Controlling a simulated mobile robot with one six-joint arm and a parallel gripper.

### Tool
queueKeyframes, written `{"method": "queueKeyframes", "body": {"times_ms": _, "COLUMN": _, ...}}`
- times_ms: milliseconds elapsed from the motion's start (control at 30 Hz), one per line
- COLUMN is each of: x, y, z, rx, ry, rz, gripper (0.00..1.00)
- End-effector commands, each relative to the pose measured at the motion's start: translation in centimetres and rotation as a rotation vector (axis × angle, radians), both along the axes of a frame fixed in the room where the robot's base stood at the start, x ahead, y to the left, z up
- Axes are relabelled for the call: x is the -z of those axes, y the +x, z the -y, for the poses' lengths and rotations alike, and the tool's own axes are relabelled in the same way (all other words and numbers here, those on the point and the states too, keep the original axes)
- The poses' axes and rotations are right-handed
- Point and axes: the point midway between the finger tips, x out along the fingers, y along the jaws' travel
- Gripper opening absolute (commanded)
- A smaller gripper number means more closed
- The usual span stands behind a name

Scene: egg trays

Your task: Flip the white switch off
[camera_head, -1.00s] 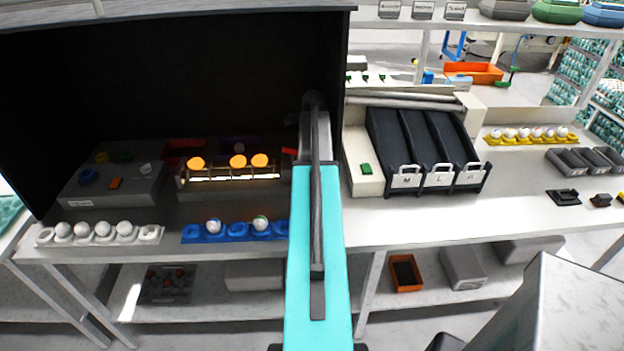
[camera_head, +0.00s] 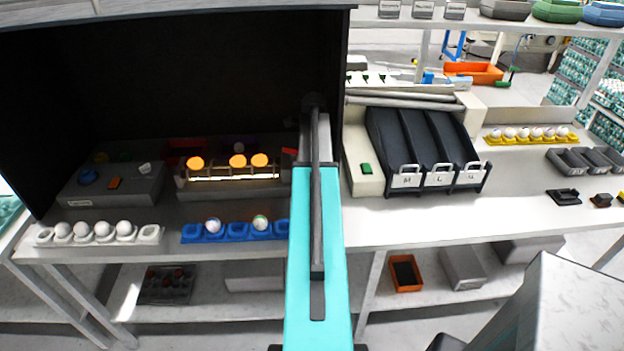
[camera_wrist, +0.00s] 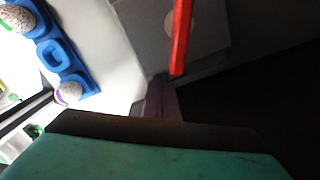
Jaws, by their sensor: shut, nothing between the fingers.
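The small white switch (camera_head: 145,168) sits on top of the grey control box (camera_head: 115,186) at the left of the dark booth in the head view. Its exact lever position is too small to tell. My gripper shows in the wrist view as dark fingers (camera_wrist: 160,98), shut and empty. In the head view my own arm hides the fingers. They are well to the right of the switch, apart from it. The switch does not show in the wrist view.
A red bar (camera_wrist: 181,38) stands close to my fingers in the wrist view. A lit egg stand (camera_head: 230,180) is between the control box and my arm. A blue egg tray (camera_head: 198,236) and a white egg tray (camera_head: 150,234) lie along the front edge.

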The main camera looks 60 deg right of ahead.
Motion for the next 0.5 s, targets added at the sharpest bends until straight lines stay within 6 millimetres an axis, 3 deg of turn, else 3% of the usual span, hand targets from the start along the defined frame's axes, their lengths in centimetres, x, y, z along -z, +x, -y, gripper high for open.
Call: {"method": "queueKeyframes", "body": {"times_ms": 500, "x": 0.55, "y": 0.0, "z": 0.01, "rx": 0.0, "ry": 0.0, "rz": 0.0, "gripper": 0.0}}
